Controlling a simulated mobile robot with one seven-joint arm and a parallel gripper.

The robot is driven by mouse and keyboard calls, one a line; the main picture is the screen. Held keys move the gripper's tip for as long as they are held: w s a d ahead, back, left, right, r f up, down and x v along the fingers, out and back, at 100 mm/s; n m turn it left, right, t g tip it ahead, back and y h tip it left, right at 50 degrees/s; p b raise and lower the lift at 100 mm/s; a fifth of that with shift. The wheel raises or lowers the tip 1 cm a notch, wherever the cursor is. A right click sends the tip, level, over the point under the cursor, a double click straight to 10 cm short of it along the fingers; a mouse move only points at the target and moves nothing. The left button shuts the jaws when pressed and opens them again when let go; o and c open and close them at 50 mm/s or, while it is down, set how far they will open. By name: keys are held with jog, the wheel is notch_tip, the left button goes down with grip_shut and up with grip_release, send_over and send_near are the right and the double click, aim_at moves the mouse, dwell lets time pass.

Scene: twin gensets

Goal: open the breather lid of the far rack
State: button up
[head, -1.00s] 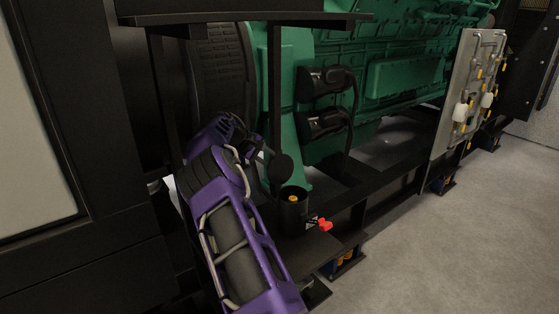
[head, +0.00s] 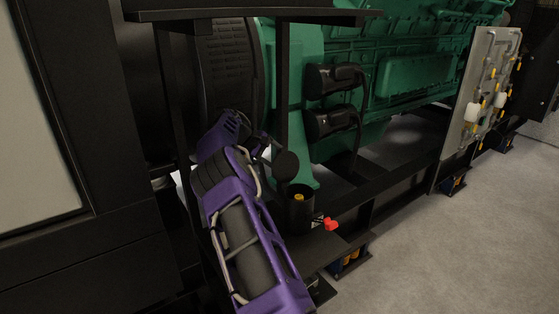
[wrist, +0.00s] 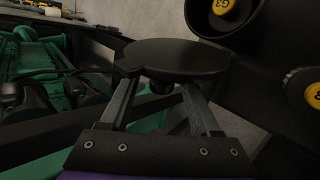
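A round black lid (head: 286,165) stands tilted up beside a black cup (head: 300,218) with a yellow cap (head: 299,197) inside. The cup sits on a dark bracket at the near end of the green engine. In the wrist view the lid (wrist: 175,58) spans the space in front of my gripper (wrist: 162,92), with a short dark stub under it. The two fingers are apart, and the lid hides their tips, so I cannot tell whether they touch it. A yellow cap marked G3 (wrist: 226,10) sits in a dark cup at top right. My purple arm reaches up to the lid.
A red handle (head: 330,224) sits right of the cup. A dark post and overhead shelf (head: 250,14) stand close to my arm. A grey panel with valves (head: 482,95) is at the right. Another yellow cap (wrist: 314,95) shows at the wrist view's right edge. Grey floor is clear at right.

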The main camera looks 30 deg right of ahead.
jog(key=v, duration=0.7)
jog(key=shift+a+r, duration=0.15)
jog(key=shift+a, duration=0.1)
jog(key=shift+r, duration=0.1)
dwell(0.4)
